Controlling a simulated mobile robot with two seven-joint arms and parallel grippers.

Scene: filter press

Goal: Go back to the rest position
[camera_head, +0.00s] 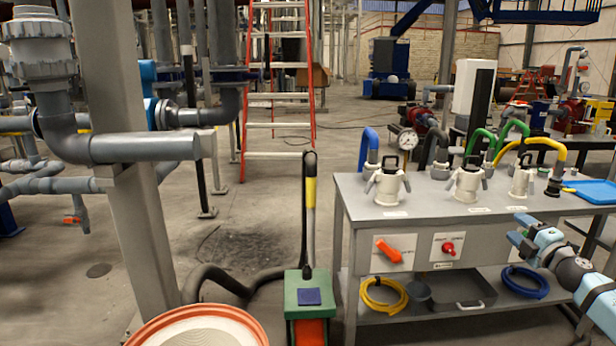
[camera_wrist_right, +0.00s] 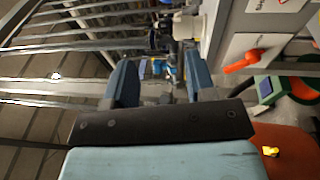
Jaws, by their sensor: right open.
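My right arm comes in from the right edge in the camera_head view. Its gripper (camera_head: 518,233) is in front of the right part of the grey metal bench (camera_head: 440,262). In the right wrist view the two blue fingers of this gripper (camera_wrist_right: 160,85) stand apart with nothing seen between them. My left arm and gripper are not in view.
The bench carries several white couplings (camera_head: 387,187) with coloured hoses, and a blue tray (camera_head: 592,190). An orange handle (camera_head: 392,251) sticks out of its front. A green pump unit (camera_head: 309,296) and an orange-rimmed drum (camera_head: 198,328) stand left of it. Open floor (camera_head: 290,195) lies behind.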

